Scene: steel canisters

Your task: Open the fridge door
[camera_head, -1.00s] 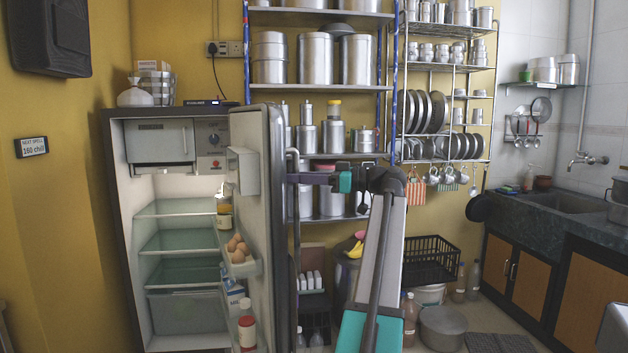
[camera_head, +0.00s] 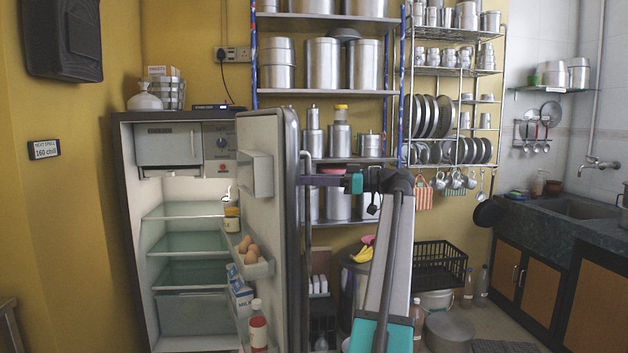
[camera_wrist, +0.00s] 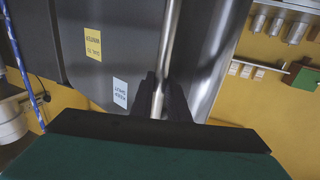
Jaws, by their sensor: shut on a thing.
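The fridge (camera_head: 126,215) stands open at the left in the head view. Its door (camera_head: 262,128) is swung out wide to the right, with door shelves facing left. Inside are glass shelves, a freezer box and a drawer. My gripper (camera_head: 312,180) is at the door's outer side, at the long vertical handle (camera_head: 306,240). In the wrist view the handle (camera_wrist: 168,50) runs down between the two dark fingers (camera_wrist: 160,98), which are shut on it. Two small notes (camera_wrist: 93,46) show on the door's grey outer face.
The door shelves hold eggs (camera_head: 248,250), a milk carton (camera_head: 240,297) and a bottle (camera_head: 257,328). Steel canister shelves (camera_head: 322,93) stand behind the door. A black crate (camera_head: 438,268), a round pot (camera_head: 450,333) and bottles are on the right.

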